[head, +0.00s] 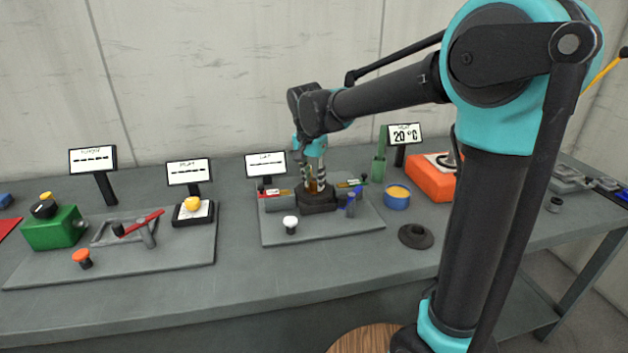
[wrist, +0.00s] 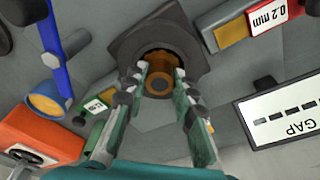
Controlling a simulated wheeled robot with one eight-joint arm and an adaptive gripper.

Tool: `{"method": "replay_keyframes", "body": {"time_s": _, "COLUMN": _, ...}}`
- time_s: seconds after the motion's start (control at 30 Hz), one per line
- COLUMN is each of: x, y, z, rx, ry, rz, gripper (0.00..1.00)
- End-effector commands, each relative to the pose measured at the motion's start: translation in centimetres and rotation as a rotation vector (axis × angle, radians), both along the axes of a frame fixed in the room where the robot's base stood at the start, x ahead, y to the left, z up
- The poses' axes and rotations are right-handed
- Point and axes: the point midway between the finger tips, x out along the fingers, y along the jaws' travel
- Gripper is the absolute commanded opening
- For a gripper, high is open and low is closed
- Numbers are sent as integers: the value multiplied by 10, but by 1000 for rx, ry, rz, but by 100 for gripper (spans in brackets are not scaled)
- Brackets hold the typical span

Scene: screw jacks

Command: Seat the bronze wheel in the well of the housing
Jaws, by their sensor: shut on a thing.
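The dark housing (head: 318,203) stands on the grey base plate in the middle of the bench. In the wrist view the housing (wrist: 125,42) has a round well with a brownish inner edge. My gripper (head: 314,186) points down over the housing. In the wrist view my gripper (wrist: 161,70) has its two fingers on either side of the bronze wheel (wrist: 158,85), shut on it. The wheel is at the mouth of the well, partly hidden by the fingers. I cannot tell whether it touches the housing or how deep it sits.
A red-ended gauge block marked 0.2 mm (wrist: 262,18) and a green-ended one (wrist: 92,108) lie beside the housing. Blue parts (head: 351,203) stand close on its right. A GAP display (head: 266,164) stands behind; a white-topped button (head: 290,224) is in front.

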Motion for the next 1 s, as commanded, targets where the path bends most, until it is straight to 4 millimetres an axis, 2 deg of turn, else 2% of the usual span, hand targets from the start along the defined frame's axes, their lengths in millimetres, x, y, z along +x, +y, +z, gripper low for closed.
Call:
{"method": "replay_keyframes", "body": {"time_s": 0.13, "x": 0, "y": 0, "z": -3, "rx": 0, "ry": 0, "rz": 0, "gripper": 0}}
{"method": "replay_keyframes", "body": {"time_s": 0.17, "x": 0, "y": 0, "z": -3, "rx": 0, "ry": 0, "rz": 0, "gripper": 28}}
{"method": "replay_keyframes", "body": {"time_s": 0.3, "x": 0, "y": 0, "z": -2, "rx": 0, "ry": 0, "rz": 0, "gripper": 46}}
{"method": "replay_keyframes", "body": {"time_s": 0.6, "x": 0, "y": 0, "z": -2, "rx": 0, "ry": 0, "rz": 0, "gripper": 47}}
{"method": "replay_keyframes", "body": {"time_s": 0.73, "x": 0, "y": 0, "z": 5, "rx": 0, "ry": 0, "rz": 0, "gripper": 47}}
{"method": "replay_keyframes", "body": {"time_s": 0.87, "x": -3, "y": 2, "z": 23, "rx": 0, "ry": 0, "rz": 1, "gripper": 47}}
{"method": "replay_keyframes", "body": {"time_s": 1.0, "x": -7, "y": 4, "z": 52, "rx": 0, "ry": 0, "rz": 1, "gripper": 47}}
